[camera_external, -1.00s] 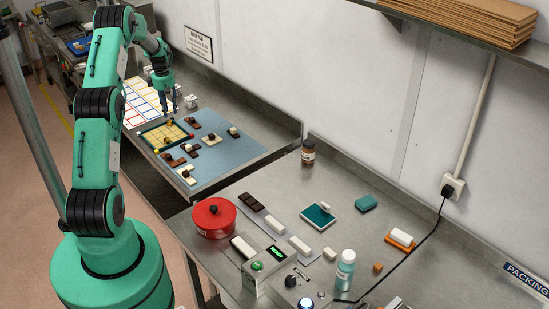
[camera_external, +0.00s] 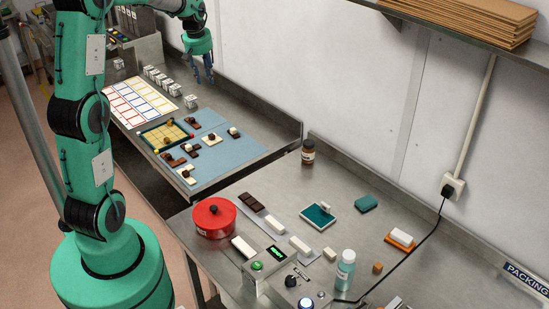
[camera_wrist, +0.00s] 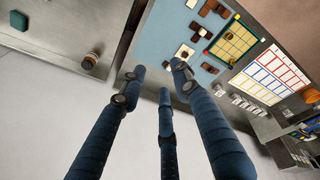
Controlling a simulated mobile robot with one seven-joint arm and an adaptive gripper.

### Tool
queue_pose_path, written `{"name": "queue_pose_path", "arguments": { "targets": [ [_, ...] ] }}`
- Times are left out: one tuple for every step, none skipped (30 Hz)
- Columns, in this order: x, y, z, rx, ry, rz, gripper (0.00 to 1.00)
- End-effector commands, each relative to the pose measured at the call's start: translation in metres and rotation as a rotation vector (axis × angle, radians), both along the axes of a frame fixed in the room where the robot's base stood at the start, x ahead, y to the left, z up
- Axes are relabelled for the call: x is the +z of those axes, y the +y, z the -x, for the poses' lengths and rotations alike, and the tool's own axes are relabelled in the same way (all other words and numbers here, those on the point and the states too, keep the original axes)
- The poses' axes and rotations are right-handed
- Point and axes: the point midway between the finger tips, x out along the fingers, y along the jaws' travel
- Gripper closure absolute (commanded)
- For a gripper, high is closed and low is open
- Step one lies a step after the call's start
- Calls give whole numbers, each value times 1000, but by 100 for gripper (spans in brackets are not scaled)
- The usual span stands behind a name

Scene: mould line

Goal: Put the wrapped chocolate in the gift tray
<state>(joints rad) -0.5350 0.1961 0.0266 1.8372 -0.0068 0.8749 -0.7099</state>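The gift tray (camera_external: 147,143), dark green-rimmed with a yellow gridded inside, lies on the far bench. It also shows at the upper right of the wrist view (camera_wrist: 219,34). A small golden-brown piece (camera_external: 170,123), which looks like the wrapped chocolate, is in the tray's back part. A darker piece (camera_external: 166,140) is also in the tray; its kind is too small to tell. My gripper (camera_external: 208,78) is raised behind and right of the tray, near the wall. In the wrist view its fingers (camera_wrist: 160,80) are spread with nothing between them.
Several dark and white chocolates stand on the blue mat (camera_external: 225,150) right of the tray. A white card with coloured grids (camera_external: 140,100) and a row of white cubes (camera_external: 175,89) lie behind. The near bench holds a red pot (camera_external: 213,218) and a brown jar (camera_external: 308,152).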

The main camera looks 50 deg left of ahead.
Motion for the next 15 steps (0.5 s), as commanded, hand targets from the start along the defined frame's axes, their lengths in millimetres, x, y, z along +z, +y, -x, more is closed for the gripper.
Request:
{"name": "queue_pose_path", "arguments": {
  "targets": [
    [12, -18, 4, -38, -8, -9, 69],
    [17, -27, 7, -62, -12, -15, 69],
    [25, -40, 12, -93, -16, -22, 69],
    [30, -49, 15, -116, -19, -28, 69],
    [35, -58, 19, -138, -22, -33, 69],
    [42, -70, 23, -171, -28, -40, 69],
    [46, -79, 27, -193, -30, -45, 69],
    [51, -88, 32, -217, -34, -51, 69],
    [56, -100, 37, -248, -38, -59, 69],
    [60, -108, 42, -271, -42, -64, 69],
    [65, -117, 46, -293, -45, -70, 69],
    [69, -128, 53, -325, -50, -77, 69],
    [73, -136, 57, -348, -54, -83, 69],
    [76, -145, 63, -371, -57, -88, 69],
    [80, -155, 69, -401, -62, -97, 69]
  ]
}}
